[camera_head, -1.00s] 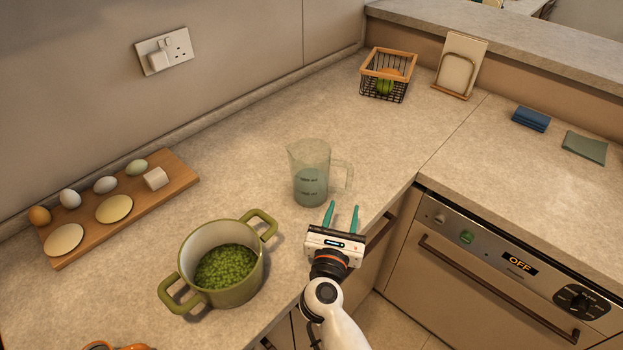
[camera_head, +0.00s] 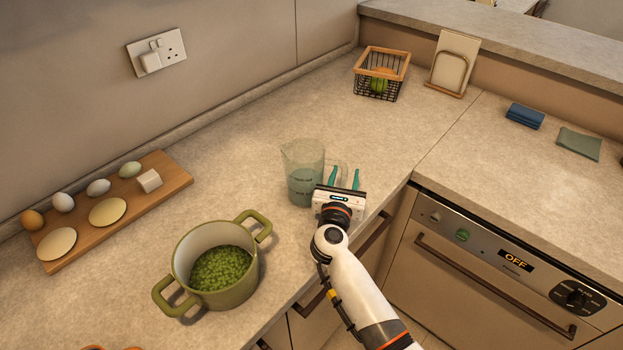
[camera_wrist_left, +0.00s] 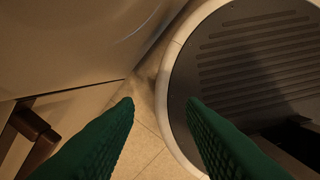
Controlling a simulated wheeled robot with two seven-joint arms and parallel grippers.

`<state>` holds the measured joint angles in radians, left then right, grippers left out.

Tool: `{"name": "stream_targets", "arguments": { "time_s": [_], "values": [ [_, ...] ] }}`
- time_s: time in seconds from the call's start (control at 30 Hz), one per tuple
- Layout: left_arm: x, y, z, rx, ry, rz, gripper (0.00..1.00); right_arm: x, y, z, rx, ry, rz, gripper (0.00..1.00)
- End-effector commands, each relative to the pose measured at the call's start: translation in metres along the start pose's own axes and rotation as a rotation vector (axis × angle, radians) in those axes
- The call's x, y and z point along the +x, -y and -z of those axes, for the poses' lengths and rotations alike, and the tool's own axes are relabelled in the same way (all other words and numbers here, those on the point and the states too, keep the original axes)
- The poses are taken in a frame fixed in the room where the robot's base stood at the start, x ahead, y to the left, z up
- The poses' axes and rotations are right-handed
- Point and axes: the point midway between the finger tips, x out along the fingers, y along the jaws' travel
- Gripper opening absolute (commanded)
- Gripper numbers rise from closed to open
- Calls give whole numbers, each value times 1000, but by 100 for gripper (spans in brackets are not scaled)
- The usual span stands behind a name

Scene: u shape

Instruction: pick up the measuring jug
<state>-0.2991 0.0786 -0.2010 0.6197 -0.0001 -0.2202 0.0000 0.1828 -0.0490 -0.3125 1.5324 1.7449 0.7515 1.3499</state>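The clear measuring jug (camera_head: 303,172) stands upright on the counter, with bluish-grey contents or tint in its lower part and its handle (camera_head: 342,168) to the right. My right gripper (camera_head: 344,178) is open at the jug's right side. Its two teal fingers point toward the back and appear either side of the handle; I cannot tell whether they touch it. The gripper body hides the jug's lower right. My left gripper (camera_wrist_left: 160,103) is open and empty in the left wrist view, over the floor and away from the counter.
A green pot (camera_head: 215,262) of peas stands left of my right arm. A wooden board (camera_head: 160,185) with eggs lies further left. A wire basket (camera_head: 381,73) stands at the back. The oven (camera_head: 480,265) is at the right. Counter behind the jug is clear.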

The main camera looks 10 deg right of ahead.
Motion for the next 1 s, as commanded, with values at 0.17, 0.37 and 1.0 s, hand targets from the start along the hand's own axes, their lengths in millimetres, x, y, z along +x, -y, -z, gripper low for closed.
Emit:
{"name": "stream_targets", "arguments": {
  "time_s": [0.17, 0.37, 1.0],
  "values": [
    [0, 0, 0, 0, 0, 0, 36, 0, 0, 0, -1, 0, 0, 31],
    [0, -1, 0, -1, 0, -1, 36, 0, 0, 0, -1, 0, 0, 0],
    [0, -2, 0, -1, 0, -2, 36, -1, 0, 0, -1, 0, 0, 0]
  ]
}}
